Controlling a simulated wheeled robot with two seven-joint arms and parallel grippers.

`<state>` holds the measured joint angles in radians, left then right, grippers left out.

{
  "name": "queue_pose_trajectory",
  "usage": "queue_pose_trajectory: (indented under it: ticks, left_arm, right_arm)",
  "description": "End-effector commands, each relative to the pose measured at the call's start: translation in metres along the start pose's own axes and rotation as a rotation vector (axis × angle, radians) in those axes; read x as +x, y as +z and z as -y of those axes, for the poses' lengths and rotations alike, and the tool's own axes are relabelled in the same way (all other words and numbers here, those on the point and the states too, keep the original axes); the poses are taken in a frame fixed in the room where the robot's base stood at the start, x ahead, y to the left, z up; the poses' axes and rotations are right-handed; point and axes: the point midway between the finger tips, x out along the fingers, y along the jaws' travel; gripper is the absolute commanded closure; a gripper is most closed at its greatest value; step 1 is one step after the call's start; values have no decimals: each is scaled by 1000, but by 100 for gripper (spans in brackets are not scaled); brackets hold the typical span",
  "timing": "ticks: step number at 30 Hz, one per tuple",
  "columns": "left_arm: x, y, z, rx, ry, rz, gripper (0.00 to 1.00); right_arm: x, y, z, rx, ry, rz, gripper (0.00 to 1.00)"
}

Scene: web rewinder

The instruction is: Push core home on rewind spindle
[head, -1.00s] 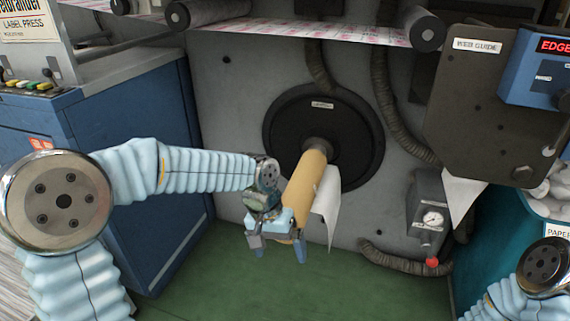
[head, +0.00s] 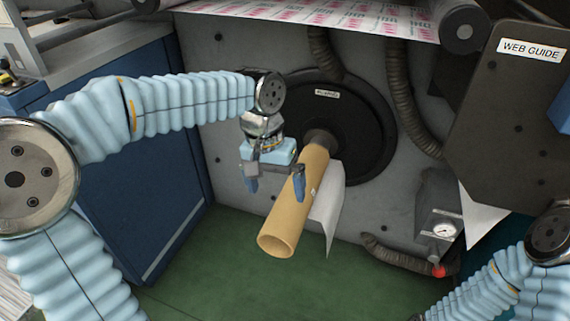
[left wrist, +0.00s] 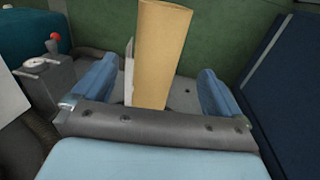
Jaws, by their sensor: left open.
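The tan cardboard core (head: 292,208) sits on the rewind spindle (head: 320,137), its open near end tilted down toward me. The spindle's dark end shows between the core and the black round plate (head: 365,125). My left gripper (head: 275,188) is open, fingers pointing down, just left of and overlapping the core in the head view. In the left wrist view the core (left wrist: 160,55) appears between the two blue fingers (left wrist: 155,95), with gaps on both sides; contact is not visible. My right arm shows at the lower right, but its gripper is out of view.
A white paper strip (head: 328,205) hangs beside the core. A printed web (head: 330,15) crosses above. The web guide plate (head: 505,110) and a gauge box with a red knob (head: 438,271) stand to the right. A blue cabinet (head: 135,150) is at the left. Green floor lies below.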

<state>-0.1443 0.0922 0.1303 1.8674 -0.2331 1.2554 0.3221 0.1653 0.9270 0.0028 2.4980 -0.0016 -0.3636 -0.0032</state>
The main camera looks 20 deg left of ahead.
Motion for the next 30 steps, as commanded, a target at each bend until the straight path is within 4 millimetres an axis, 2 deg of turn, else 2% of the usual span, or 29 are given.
queue_pose_trajectory:
  ticks: [12, 17, 20, 30]
  left_arm:
    - [1, 0, 0, 0, 0, 0, 0]
    - [10, 0, 0, 0, -1, 3, 0]
    - [24, 1, 0, 1, -1, 4, 0]
    - [91, 1, 0, -1, -1, 4, 0]
  right_arm:
    - [0, 0, 0, 0, 0, 1, 57]
    - [2, 0, -1, 1, 1, 0, 57]
    - [5, 0, -3, 2, 2, -1, 57]
    - [15, -2, -10, 7, 7, -7, 57]
